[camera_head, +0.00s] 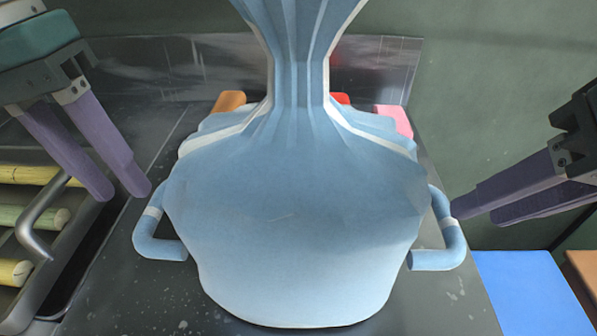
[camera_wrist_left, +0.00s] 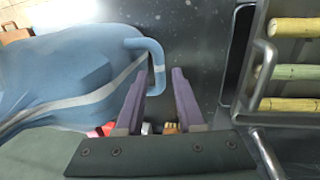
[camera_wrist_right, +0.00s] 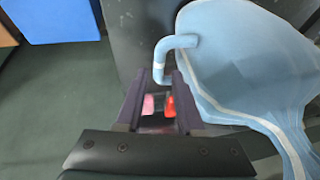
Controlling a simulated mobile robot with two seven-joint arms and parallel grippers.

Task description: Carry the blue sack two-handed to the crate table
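The blue sack (camera_head: 300,220) stands upright on a dark counter, with a gathered neck and a looped handle on each side. Its left handle (camera_head: 155,235) also shows in the left wrist view (camera_wrist_left: 158,75). My left gripper (camera_head: 124,192) is open and empty, its fingertips just above and beside that handle. In the left wrist view the handle lies between the fingertips. The right handle (camera_head: 450,235) also shows in the right wrist view (camera_wrist_right: 161,62). My right gripper (camera_head: 475,214) is open, its tips close outside that handle. In the right wrist view the handle appears between the tips. Contact cannot be told.
A dark tray (camera_head: 75,265) with several cane pieces (camera_head: 35,217) and a metal handle (camera_head: 40,220) lies close on the left. Orange (camera_head: 229,101), red (camera_head: 340,98) and pink (camera_head: 394,120) items sit behind the sack. A blue panel (camera_head: 530,290) lies at the lower right.

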